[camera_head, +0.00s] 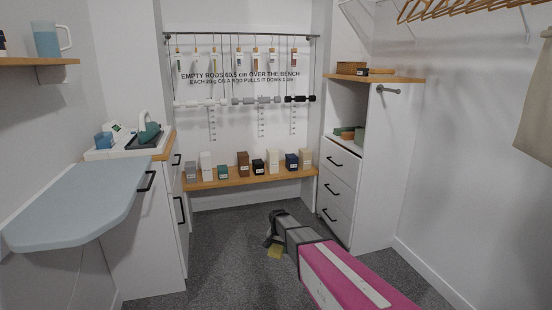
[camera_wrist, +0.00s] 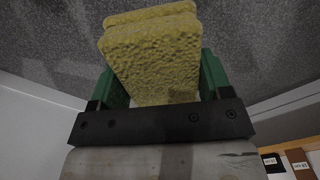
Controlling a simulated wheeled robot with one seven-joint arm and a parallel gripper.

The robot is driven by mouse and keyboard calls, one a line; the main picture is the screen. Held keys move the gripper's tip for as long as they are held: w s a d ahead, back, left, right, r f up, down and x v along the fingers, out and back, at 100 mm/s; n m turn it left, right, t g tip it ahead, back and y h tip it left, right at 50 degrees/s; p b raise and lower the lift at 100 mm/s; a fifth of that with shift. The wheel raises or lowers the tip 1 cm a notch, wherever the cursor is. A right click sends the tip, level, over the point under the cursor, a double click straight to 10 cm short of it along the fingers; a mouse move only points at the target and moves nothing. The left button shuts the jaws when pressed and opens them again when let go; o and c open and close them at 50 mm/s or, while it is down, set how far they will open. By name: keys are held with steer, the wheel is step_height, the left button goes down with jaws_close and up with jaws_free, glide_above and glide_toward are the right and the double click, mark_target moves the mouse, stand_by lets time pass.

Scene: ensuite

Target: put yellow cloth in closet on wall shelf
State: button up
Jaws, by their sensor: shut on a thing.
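The yellow cloth (camera_wrist: 155,55) is a thick, rough-textured folded block between the green fingers of my gripper (camera_wrist: 162,78) in the wrist view. The fingers are shut on it from both sides. In the head view a small part of the cloth (camera_head: 275,252) shows below my gripper (camera_head: 270,240), above the dark carpet. A wooden wall shelf (camera_head: 40,61) with a blue mug (camera_head: 46,40) on it is at the upper left, far from my gripper.
A pale blue rounded board (camera_head: 80,200) juts out at left, beside a cabinet with a tray (camera_head: 115,150). A wooden bench (camera_head: 250,178) with several small boxes stands at the back. Drawers (camera_head: 336,190) stand right of it. Carpet (camera_head: 225,245) is clear in the middle.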

steer(key=s+d+r+n, duration=0.1)
steer(key=s+d+r, duration=0.4)
steer(key=r, duration=0.7)
steer(key=s+d+r+n, duration=0.2)
steer(key=s+d+r, duration=0.4)
steer(key=r, duration=0.6)
steer(key=s+d+r+n, duration=0.1)
steer(key=s+d+r, duration=0.4)
steer(key=r, duration=0.7)
steer(key=shift+s+d+r+n, duration=0.15)
steer(key=shift+d+r+n, duration=0.15)
steer(key=shift+d, duration=0.75)
